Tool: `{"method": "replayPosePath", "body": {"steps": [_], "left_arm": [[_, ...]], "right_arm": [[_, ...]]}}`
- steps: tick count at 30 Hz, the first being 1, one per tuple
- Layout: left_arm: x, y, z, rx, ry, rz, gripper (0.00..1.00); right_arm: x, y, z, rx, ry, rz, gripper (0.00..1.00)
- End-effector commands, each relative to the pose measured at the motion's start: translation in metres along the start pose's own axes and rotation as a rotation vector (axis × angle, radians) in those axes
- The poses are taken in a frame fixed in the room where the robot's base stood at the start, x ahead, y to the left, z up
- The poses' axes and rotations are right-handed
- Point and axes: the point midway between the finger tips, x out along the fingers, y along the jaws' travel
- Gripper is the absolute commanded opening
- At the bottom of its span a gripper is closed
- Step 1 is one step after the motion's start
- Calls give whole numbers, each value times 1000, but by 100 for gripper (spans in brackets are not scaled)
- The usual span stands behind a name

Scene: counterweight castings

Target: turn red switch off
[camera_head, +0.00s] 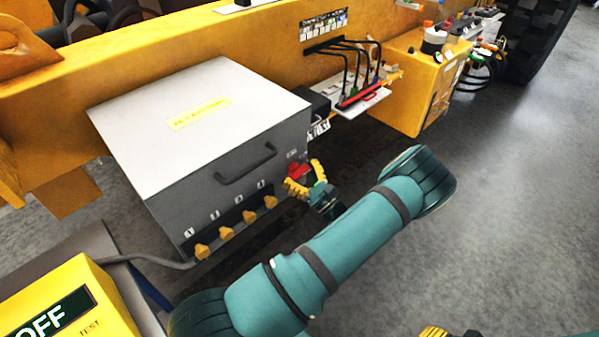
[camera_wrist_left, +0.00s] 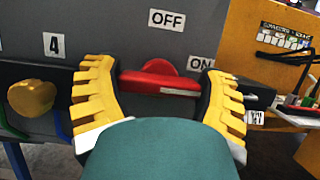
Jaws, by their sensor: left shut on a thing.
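The red switch (camera_head: 299,170) is on the front of the grey box, at its right end. In the left wrist view the red switch (camera_wrist_left: 160,80) has a bar lying roughly level, with an OFF label above it and an ON label to its upper right. My left gripper (camera_head: 304,180) is shut on the switch, with one yellow finger at each end of the bar in the left wrist view (camera_wrist_left: 160,88). Yellow fingers of my right gripper (camera_head: 433,332) just show at the bottom edge; their opening is cut off.
The grey box (camera_head: 150,140) with a white lid has a black handle (camera_head: 246,163) and several yellow knobs (camera_head: 252,217) left of the switch. A yellow box with an OFF display (camera_head: 85,305) stands at bottom left. Cables (camera_head: 350,60) hang behind. Grey floor is open at right.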

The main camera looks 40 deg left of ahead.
Motion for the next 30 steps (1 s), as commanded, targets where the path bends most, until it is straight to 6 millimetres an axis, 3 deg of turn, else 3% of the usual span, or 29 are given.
{"method": "replayPosePath", "body": {"steps": [11, 30], "left_arm": [[0, 0, 1, -185, -5, 76, 39], [0, 2, 0, -742, -5, 306, 38]], "right_arm": [[10, 3, 1, 0, 0, 2, 47], [29, 10, 9, -4, -15, 1, 47]]}}
